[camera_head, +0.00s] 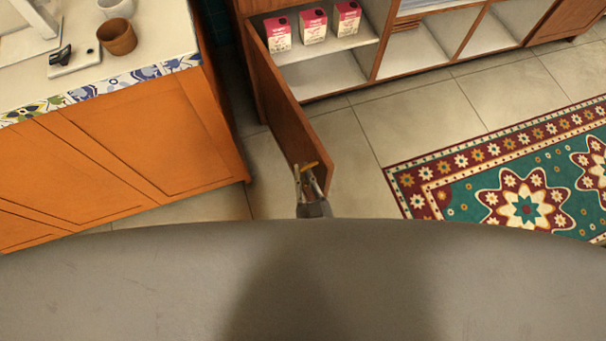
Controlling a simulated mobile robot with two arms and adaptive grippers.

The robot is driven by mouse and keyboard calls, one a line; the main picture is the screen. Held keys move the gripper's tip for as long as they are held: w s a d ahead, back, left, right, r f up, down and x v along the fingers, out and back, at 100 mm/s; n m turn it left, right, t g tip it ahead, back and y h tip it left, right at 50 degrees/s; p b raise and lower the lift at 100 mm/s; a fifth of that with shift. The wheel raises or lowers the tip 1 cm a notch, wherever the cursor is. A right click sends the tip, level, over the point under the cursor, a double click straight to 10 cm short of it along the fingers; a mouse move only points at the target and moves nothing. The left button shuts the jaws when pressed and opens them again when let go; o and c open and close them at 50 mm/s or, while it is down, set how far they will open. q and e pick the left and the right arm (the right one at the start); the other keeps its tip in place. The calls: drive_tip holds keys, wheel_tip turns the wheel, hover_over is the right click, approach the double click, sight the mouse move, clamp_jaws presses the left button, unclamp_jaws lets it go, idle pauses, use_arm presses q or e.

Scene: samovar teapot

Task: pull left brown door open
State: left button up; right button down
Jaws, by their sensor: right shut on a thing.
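The left brown door (285,103) of the low cabinet stands swung well open, its panel reaching out toward me. The compartment behind it is exposed, with an upper shelf (350,39) and a lower space. The exact contact of the fingers is small and hard to make out. My left gripper is not in view.
Red and white cartons (313,26) stand on the upper shelf. An orange-brown counter (150,140) with a brown cup (117,37) is at left. A patterned rug (480,185) lies at right. Bare tiles (350,135) lie right of the door.

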idle(0.4)
drive_tip(key=c, duration=1.5)
unclamp_jaws()
drive_tip(key=shift+s+f, duration=0.1)
drive_tip(key=shift+s, duration=0.3)
drive_tip(key=v, duration=1.1)
drive_tip(key=shift+s, duration=0.1)
